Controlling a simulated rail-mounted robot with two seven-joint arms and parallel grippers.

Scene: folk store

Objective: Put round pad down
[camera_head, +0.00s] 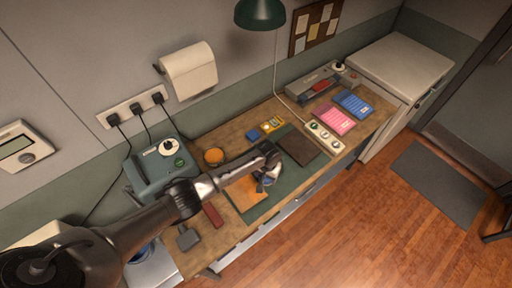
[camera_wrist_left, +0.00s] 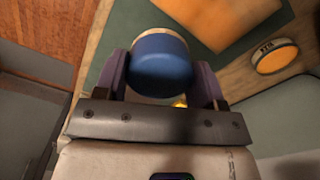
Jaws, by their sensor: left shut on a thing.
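My left gripper (camera_head: 269,176) reaches over the workbench from the left, above the green mat (camera_head: 292,178). It is shut on a round, blue-sided pad with a pale face, which shows between the two fingers in the left wrist view; the round pad (camera_wrist_left: 161,66) sits there near an orange sheet. In the head view the arm partly hides it, and I cannot tell whether it touches the mat. My right gripper is not in view.
The orange sheet (camera_head: 240,191) and a dark brown board (camera_head: 300,147) lie on the mat. Pink (camera_head: 334,120) and blue (camera_head: 353,104) packs lie to the right.

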